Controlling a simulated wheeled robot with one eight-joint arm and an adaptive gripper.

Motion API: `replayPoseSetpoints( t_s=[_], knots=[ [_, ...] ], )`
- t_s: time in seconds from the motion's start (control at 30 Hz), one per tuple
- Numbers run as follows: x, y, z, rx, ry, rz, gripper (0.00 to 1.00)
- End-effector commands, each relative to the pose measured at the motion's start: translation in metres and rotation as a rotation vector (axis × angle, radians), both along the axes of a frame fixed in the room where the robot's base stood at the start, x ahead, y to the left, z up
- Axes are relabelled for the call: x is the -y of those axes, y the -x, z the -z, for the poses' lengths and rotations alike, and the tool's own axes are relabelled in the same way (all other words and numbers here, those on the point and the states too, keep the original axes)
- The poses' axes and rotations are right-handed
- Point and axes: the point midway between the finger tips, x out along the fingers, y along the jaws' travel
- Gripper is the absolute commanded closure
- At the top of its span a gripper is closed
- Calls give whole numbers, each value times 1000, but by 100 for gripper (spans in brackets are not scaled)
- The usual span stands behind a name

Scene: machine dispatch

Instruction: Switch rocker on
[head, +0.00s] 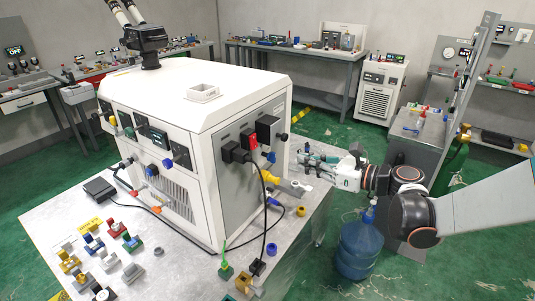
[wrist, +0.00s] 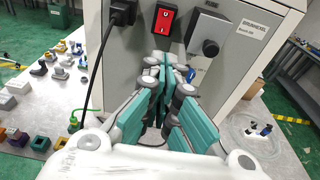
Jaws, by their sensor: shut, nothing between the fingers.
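The red rocker (wrist: 166,24) sits in a black frame on the end panel of the white machine (head: 215,75). It also shows in the head view (head: 249,139), between a black plug and a black knob box. In the wrist view it is upright with small white marks; I cannot tell which side is pressed. My gripper (wrist: 171,72) is shut and empty, its teal fingers pointing at the panel below the rocker. In the head view my gripper (head: 303,158) is to the right of the panel, seemingly apart from the rocker.
A black plug (wrist: 122,12) with a hanging cable is left of the rocker. A yellow connector (head: 270,178) sticks out lower down. Several small parts and connectors lie on the grey table (head: 190,262).

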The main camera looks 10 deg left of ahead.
Motion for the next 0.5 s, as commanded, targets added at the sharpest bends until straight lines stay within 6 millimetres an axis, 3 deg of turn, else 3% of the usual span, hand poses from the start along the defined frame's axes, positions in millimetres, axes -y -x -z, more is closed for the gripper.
replayPoseSetpoints(
  t_s=[0.23,0.5],
  knots=[
    [-21,-8,4,0,1,-3,100],
    [-69,-28,12,1,2,-3,100]
  ],
)
